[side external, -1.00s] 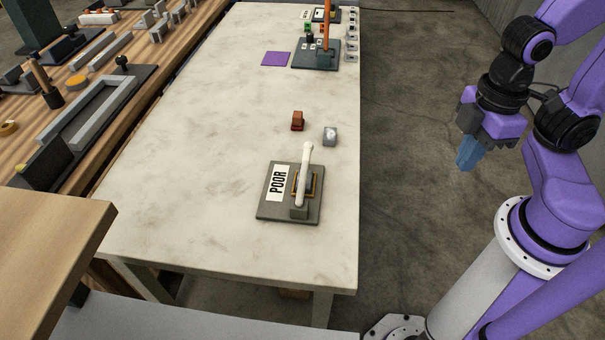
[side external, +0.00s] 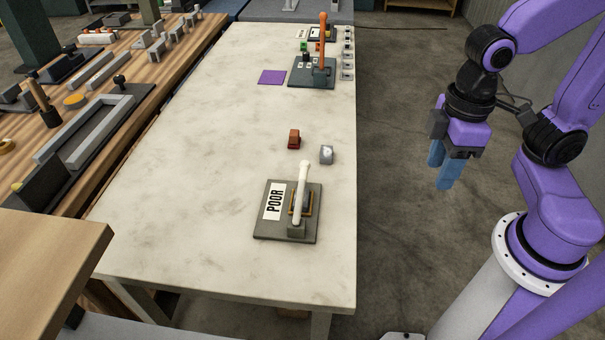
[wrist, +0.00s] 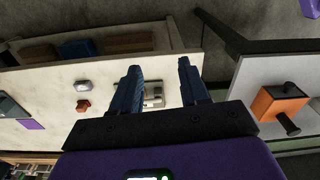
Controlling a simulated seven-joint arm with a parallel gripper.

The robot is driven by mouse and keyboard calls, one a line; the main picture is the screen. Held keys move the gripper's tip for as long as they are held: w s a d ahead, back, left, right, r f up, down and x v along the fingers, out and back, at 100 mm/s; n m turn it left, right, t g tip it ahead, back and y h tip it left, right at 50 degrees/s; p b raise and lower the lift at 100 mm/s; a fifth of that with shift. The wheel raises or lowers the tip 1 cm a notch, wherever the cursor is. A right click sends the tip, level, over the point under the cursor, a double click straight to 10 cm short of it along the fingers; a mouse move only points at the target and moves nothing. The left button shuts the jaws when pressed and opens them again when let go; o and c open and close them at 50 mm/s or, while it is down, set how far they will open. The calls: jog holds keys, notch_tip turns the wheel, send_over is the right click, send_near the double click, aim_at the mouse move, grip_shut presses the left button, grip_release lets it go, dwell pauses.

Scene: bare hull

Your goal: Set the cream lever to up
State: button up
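The cream lever (side external: 302,188) stands on a dark grey plate (side external: 265,230) near the close right part of the pale table. Its handle points up and away from the camera, leaning slightly right. A white label reading POOR (side external: 273,202) lies left of it. My gripper (side external: 444,176) hangs in the air right of the table, apart from the lever, with blue fingers. In the wrist view my gripper (wrist: 158,64) has its fingers spread with nothing held. The lever's plate (wrist: 153,95) shows between them, partly hidden; the lever's pose is unclear there.
A red-brown block (side external: 294,139) and a grey piece (side external: 326,154) sit beyond the lever. An orange lever (side external: 323,45) and a purple square (side external: 272,77) are farther back. In the wrist view an orange block with black knobs (wrist: 278,105) stands on a grey surface at right.

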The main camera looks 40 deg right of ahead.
jog(key=w+a+m, duration=0.3)
jog(key=w+m, duration=0.2)
jog(key=w, duration=0.3)
jog(key=w+a+m, duration=0.3)
jog(key=w+m, duration=0.2)
jog(key=w, duration=0.3)
jog(key=m, duration=0.9)
send_near(304, 170)
jog(key=f, duration=0.8)
jog(key=shift+w+a+f, duration=0.1)
jog(key=shift+a+f, duration=0.1)
jog(key=shift+f, duration=0.05)
grip_shut()
